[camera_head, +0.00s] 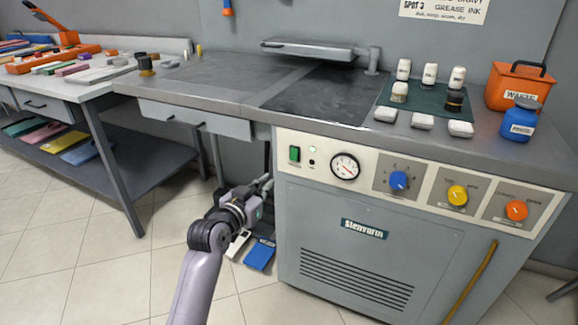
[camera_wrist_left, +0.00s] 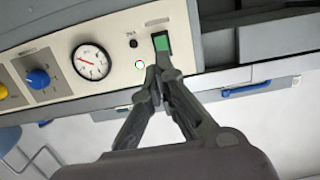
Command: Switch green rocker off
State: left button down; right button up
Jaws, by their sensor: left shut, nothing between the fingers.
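The green rocker (camera_head: 294,154) sits upright at the left end of the cream control panel (camera_head: 330,141). In the left wrist view the rocker (camera_wrist_left: 161,42) shows just beyond my fingertips, with its lower end close to them. My left gripper (camera_head: 266,181) is shut and empty, left of the panel and a little below the rocker in the head view. It also shows in the left wrist view (camera_wrist_left: 158,72), its tips together in front of the panel. I cannot tell whether the tips touch the rocker. My right gripper is not in view.
A small round lamp (camera_head: 311,149) and a pressure gauge (camera_head: 345,166) are right of the rocker. Blue (camera_head: 398,180), yellow (camera_head: 457,195) and orange (camera_head: 516,210) knobs follow. A drawer (camera_head: 195,120) is under the worktop. A blue pad (camera_head: 260,254) lies below on the floor.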

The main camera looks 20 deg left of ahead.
aim_at(293, 159)
pick_arm(q)
jog(key=w+b, duration=0.1)
jog(key=w, duration=0.3)
jog(key=w+f, duration=0.1)
jog(key=w, duration=0.3)
jog(key=w+f+b, duration=0.1)
jog(key=w, duration=0.3)
jog(key=shift+w+b, duration=0.3)
jog(key=shift+w, duration=0.55)
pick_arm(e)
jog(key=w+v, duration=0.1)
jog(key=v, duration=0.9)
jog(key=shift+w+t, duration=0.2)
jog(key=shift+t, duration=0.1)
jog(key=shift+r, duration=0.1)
